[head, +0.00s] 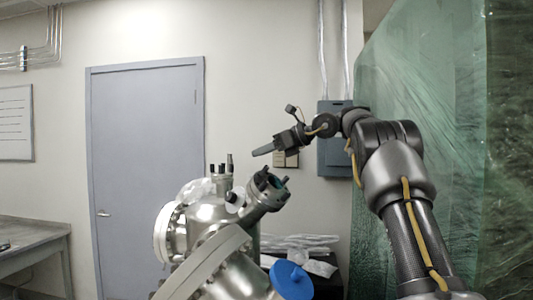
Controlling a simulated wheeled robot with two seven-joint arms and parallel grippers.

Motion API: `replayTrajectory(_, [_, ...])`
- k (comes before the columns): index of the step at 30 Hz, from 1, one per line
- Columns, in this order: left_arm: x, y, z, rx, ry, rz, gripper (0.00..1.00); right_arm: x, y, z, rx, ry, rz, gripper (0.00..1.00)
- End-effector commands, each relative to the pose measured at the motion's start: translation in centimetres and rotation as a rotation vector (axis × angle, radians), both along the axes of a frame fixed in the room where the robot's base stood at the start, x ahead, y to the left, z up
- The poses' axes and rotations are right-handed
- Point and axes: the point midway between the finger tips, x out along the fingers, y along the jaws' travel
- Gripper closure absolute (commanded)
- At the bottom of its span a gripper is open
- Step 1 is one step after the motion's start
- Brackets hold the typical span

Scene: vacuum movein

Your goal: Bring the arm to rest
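My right arm rises from the lower right and bends left at the top. My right gripper (263,150) points left and slightly down, in the air above and behind the silver vacuum chamber (207,235) as seen here. Its fingers show edge-on as one dark wedge, so I cannot tell whether they are apart. I see nothing hanging from it. A tilted port (263,193) with a dark open end stands below the gripper, with a visible gap between them. My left arm and gripper are not in view.
A blue round cap (291,280) is at the chamber's lower right. Green translucent sheeting (445,120) hangs close behind my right arm. A grey electrical box (335,150) is on the wall.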

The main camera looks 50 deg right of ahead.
Motion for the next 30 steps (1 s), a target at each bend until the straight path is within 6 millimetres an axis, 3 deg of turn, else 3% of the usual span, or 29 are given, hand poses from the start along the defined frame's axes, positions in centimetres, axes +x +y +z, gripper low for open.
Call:
replayTrajectory(6, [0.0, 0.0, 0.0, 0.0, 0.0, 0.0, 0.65, -0.9, -0.4, 0.4, 0.0, 0.001, 0.001, 0.65])
replayTrajectory(22, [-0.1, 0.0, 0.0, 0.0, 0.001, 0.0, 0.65, -0.8, -0.4, 0.4, 0.0, 0.001, 0.0, 0.65])
replayTrajectory(30, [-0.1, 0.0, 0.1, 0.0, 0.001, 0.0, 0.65, 1.1, 0.5, -0.6, -0.003, 0.005, 0.0, 0.65])
